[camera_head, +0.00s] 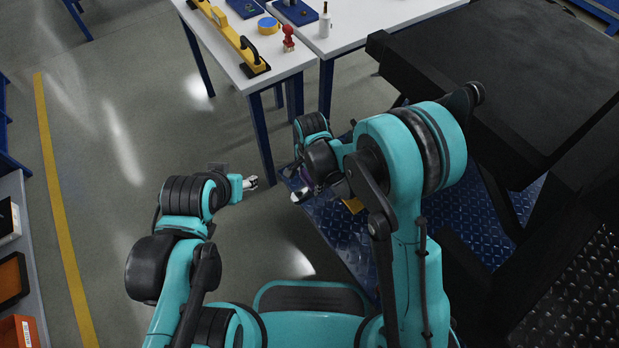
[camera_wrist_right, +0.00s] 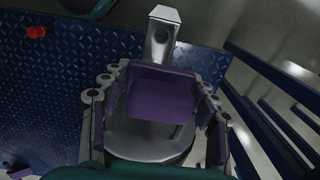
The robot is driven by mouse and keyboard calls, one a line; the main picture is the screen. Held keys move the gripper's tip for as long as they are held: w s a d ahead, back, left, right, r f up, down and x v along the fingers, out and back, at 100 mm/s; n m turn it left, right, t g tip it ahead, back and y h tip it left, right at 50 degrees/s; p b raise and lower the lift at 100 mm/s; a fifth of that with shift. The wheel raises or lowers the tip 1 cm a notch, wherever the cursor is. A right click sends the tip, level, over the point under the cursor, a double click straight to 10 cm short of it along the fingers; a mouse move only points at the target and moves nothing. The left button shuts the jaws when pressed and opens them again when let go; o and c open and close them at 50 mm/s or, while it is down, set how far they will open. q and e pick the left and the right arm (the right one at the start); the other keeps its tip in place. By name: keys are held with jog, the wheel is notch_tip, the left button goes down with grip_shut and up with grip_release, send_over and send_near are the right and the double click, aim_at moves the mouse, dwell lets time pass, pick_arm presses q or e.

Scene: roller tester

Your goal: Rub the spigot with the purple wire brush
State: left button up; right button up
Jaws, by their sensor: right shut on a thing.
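My right gripper (camera_head: 302,187) is low over the blue tread plate in the head view, partly hidden behind its own arm. I cannot make out the spigot for sure. My left gripper (camera_head: 249,183) shows small and pale at the left; its opening is unclear.
The blue tread plate (camera_head: 335,225) lies under the right gripper, with a small red thing (camera_wrist_right: 36,31) on it. A white table (camera_head: 290,62) with a yellow level (camera_head: 232,38) and a red piece (camera_head: 288,40) stands behind. A large black machine (camera_head: 490,75) fills the right.

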jog(key=shift+s+d, duration=0.7)
jog(key=shift+s, duration=0.3)
jog(key=shift+w+a, duration=0.5)
jog(key=shift+w, duration=0.2)
jog(key=shift+w+a, duration=0.5)
jog(key=shift+w, duration=0.15)
jog(key=shift+r, duration=0.1)
jog(key=shift+r+p, duration=1.95)
jog(key=shift+r, duration=1)
